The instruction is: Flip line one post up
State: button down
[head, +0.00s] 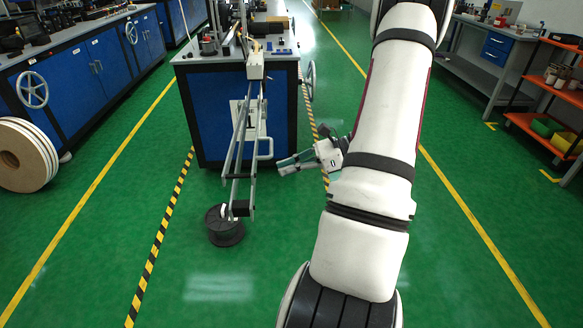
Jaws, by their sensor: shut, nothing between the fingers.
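A grey metal frame (231,155) of long rails extends from a pale block (255,66) at the front of the workbench towards me. It slopes down in the picture to a dark end piece (240,208). A white plate with a loop handle (265,148) shows beside the rails. I cannot tell which part is the line one post, or whether it is up or down. My gripper (279,166) points left, just right of the frame and handle, apparently apart from both. Its fingers are shut and empty. My arm covers the right middle of the view.
A black spool (224,229) stands on the green floor below the frame's near end. The blue workbench (222,118) has a handwheel (309,81) at its right side. A large pale reel (22,156) stands at far left. An orange shelf (543,112) stands at right. The near floor is clear.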

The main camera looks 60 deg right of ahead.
jog(key=x, duration=0.6)
jog(key=shift+b, duration=0.3)
jog(key=shift+w, duration=0.15)
